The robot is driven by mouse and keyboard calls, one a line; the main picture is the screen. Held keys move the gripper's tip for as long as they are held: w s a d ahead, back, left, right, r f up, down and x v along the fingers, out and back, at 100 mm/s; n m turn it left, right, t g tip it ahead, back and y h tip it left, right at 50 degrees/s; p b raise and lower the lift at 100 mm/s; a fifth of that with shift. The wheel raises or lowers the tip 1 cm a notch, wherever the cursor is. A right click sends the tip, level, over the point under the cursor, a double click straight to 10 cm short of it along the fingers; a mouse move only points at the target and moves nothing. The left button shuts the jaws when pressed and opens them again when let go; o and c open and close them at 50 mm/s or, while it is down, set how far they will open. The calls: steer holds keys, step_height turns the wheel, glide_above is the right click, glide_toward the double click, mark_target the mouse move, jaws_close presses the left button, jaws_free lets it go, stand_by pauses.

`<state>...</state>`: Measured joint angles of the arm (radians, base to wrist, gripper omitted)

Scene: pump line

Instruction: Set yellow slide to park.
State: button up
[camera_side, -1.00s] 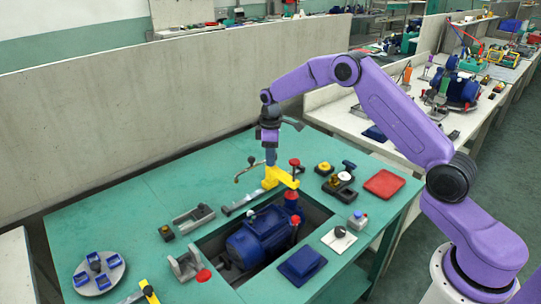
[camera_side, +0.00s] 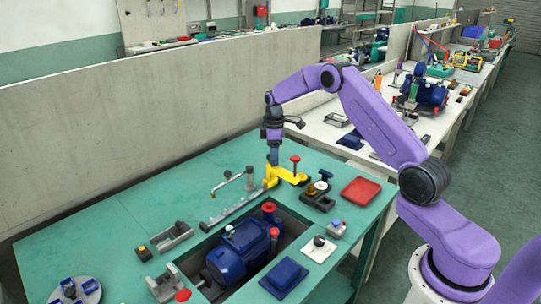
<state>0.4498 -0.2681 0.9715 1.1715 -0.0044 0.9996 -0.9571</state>
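The yellow slide (camera_side: 287,177) sits at the far right end of a grey rail (camera_side: 234,208) on the green bench. A red-topped knob (camera_side: 295,160) stands by the slide. My gripper (camera_side: 273,160) points down at the left end of the slide, its fingertips touching or overlapping the yellow part there. The fingers look close together, but whether they grip the slide or only press on it is too small to tell. No park marking is readable.
A blue pump (camera_side: 238,250) lies in a recess in front of the rail. A bent metal lever (camera_side: 232,180) stands behind the rail. A block with knobs (camera_side: 318,192) and a red pad (camera_side: 361,191) are to the right. The bench's back left is clear.

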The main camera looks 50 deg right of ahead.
steer(key=shift+a, duration=0.3)
steer(key=shift+w+r, duration=0.1)
steer(key=shift+r, duration=0.45)
step_height(320, 180, up, 16)
steer(key=shift+r, duration=0.15)
steer(key=s+a+r+n, duration=0.1)
steer(key=s+a, duration=0.7)
steer(key=a, duration=0.3)
steer(key=s+a+r+n, duration=0.1)
steer(key=s+a, duration=0.7)
steer(key=a, duration=0.2)
steer(key=s+f, duration=0.3)
steer(key=s, duration=1.1)
steer(key=s+d+f+n, duration=0.1)
steer(key=s+f, duration=0.2)
steer(key=s, duration=1.1)
steer(key=shift+s+d+f+n, duration=0.2)
steer(key=shift+s+n, duration=0.1)
steer(key=shift+s, duration=0.05)
